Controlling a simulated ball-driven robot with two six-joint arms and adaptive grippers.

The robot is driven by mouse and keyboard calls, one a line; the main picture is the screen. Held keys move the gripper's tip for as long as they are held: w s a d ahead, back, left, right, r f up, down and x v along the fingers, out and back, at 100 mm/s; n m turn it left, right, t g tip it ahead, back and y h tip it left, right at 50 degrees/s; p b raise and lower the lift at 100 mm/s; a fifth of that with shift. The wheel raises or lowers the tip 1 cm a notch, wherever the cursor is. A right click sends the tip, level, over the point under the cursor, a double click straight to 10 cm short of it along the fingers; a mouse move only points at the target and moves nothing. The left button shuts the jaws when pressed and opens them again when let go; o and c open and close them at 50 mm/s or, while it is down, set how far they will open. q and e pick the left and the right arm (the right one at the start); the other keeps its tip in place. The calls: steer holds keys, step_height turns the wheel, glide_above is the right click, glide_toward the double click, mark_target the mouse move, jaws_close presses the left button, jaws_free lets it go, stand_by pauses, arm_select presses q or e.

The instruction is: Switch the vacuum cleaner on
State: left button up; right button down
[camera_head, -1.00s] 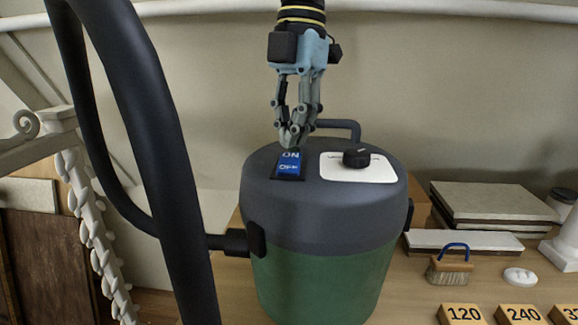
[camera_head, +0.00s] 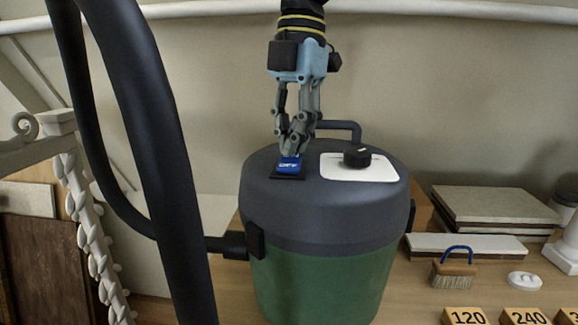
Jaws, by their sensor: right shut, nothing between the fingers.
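The vacuum cleaner (camera_head: 320,225) stands upright on a wooden surface, with a grey lid and a green drum. Its blue rocker switch (camera_head: 289,164) sits in a black frame on the lid; only the OFF half shows, and the ON half is hidden behind my fingertips. My right gripper (camera_head: 293,149) comes down from above, shut and empty, with its tips at the far side of the switch and seemingly touching it. A black knob (camera_head: 357,157) sits on a white plate right of the switch. My left gripper is not in view.
A thick black hose (camera_head: 150,165) arches up at the left and joins the drum's side. A black handle (camera_head: 345,126) rises behind the gripper. A brush (camera_head: 454,270), stacked slabs (camera_head: 495,204) and numbered wooden blocks (camera_head: 465,316) lie to the right.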

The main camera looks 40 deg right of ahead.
steer(key=shift+f, duration=0.25)
step_height(320, 180, up, 3)
steer(key=shift+f+p, duration=0.1)
steer(key=shift+p, duration=0.7)
step_height(320, 180, up, 4)
steer(key=p, duration=0.6)
steer(key=shift+r+p, duration=0.2)
steer(key=shift+p, duration=0.2)
steer(key=shift+f, duration=0.1)
